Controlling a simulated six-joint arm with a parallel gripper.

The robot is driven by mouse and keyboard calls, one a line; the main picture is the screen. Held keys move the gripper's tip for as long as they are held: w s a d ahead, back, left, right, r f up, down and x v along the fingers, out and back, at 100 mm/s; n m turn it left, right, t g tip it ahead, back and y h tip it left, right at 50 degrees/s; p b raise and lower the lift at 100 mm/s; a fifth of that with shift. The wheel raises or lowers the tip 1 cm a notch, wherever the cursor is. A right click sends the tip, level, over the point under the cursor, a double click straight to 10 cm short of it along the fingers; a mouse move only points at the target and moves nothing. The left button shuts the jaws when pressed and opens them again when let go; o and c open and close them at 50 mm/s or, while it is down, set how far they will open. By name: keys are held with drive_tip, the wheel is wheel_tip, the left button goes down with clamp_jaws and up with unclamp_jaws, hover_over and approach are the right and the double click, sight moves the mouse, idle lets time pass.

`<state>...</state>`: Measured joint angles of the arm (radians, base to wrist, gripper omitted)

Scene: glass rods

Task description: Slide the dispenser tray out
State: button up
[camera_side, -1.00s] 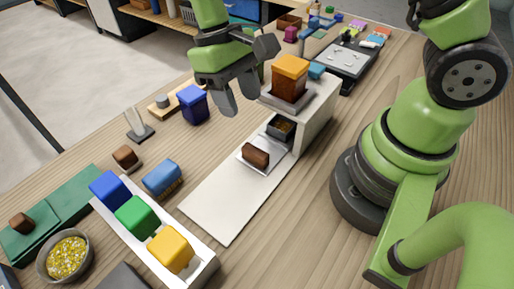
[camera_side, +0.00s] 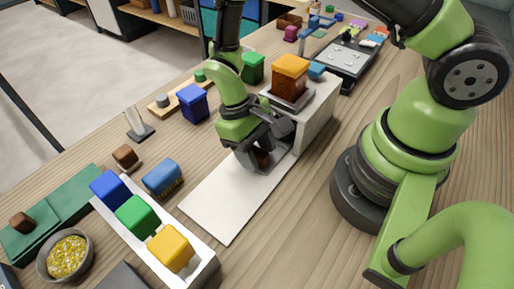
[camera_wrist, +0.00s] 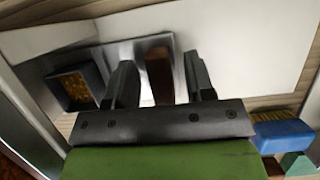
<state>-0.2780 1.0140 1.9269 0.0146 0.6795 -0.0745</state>
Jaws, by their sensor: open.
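The dispenser (camera_side: 318,115) is a white block with an orange-brown hopper (camera_side: 290,75) on top. A white board (camera_side: 225,205) extends from its front. In the wrist view, the dispenser tray (camera_wrist: 125,52) is a pale plate with a brown handle block (camera_wrist: 159,72) and a dark bin (camera_wrist: 80,88) holding golden grains. My gripper (camera_side: 262,158) is low at the tray, pointing down, with its fingers open. In the wrist view, my gripper (camera_wrist: 161,66) has one finger on each side of the handle, with gaps showing. The side view mostly hides the tray and handle behind my gripper.
A white rack (camera_side: 205,270) with blue, green and yellow blocks stands at the front left. The board's front is clear.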

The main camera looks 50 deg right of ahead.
clamp_jaws()
drive_tip(key=a, duration=1.4)
unclamp_jaws()
drive_tip(key=v, duration=1)
